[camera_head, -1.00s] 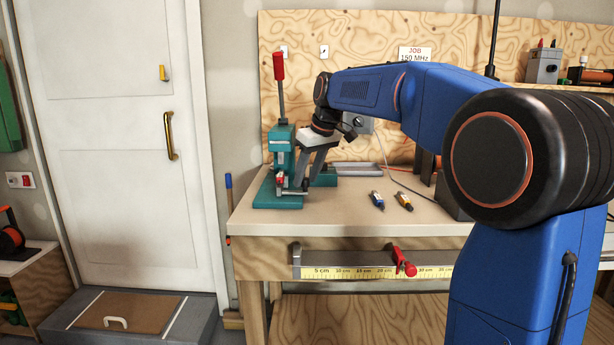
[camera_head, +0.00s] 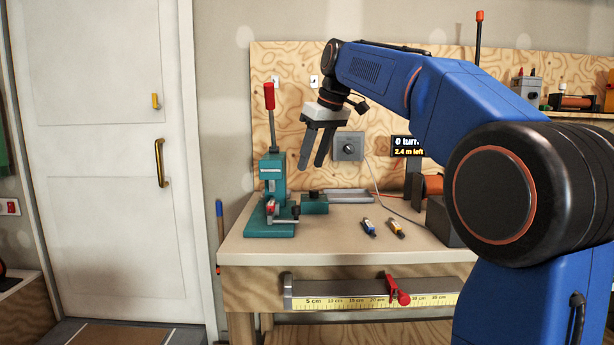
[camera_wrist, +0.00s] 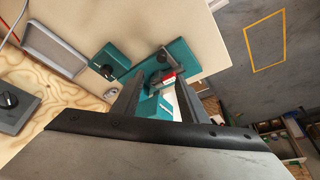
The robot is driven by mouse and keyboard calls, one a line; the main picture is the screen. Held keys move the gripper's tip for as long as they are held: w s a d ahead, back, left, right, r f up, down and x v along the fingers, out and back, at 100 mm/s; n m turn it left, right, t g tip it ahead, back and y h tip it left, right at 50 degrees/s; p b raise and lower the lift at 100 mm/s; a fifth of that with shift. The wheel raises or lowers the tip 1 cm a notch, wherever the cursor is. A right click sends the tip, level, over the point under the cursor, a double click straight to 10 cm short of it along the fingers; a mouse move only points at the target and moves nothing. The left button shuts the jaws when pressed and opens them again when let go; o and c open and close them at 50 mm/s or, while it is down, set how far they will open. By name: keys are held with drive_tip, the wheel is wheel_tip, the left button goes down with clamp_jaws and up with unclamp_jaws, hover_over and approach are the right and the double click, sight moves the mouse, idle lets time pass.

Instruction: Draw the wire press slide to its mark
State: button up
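The teal wire press (camera_head: 272,182) stands at the left end of the bench, with a tall red-gripped lever (camera_head: 269,97) upright on it. Low on its front are a red part (camera_head: 270,207) and a grey bar with a knob (camera_head: 287,217). These also show in the wrist view as the red part (camera_wrist: 166,77) on the teal press (camera_wrist: 181,63). I cannot make out the slide's mark. My gripper (camera_head: 312,166) is open and empty in the air, above and to the right of the press, fingers pointing down. The fingers are apart in the wrist view (camera_wrist: 155,88).
A teal block with a dark knob (camera_head: 314,204) and a grey tray (camera_head: 349,196) are right of the press. A ruler (camera_head: 345,303) with a red clamp (camera_head: 398,290) runs along the bench front.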

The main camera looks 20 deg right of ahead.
drive_tip(key=shift+v, duration=1.3)
drive_tip(key=s+f+m+h, duration=0.2)
drive_tip(key=s+f+m, duration=0.3)
drive_tip(key=s+f, duration=3.1)
wheel_tip(320, 180, down, 2)
drive_tip(key=shift+d+f+t, duration=0.15)
drive_tip(key=shift+d+t, duration=0.25)
drive_tip(key=shift+d, duration=0.05)
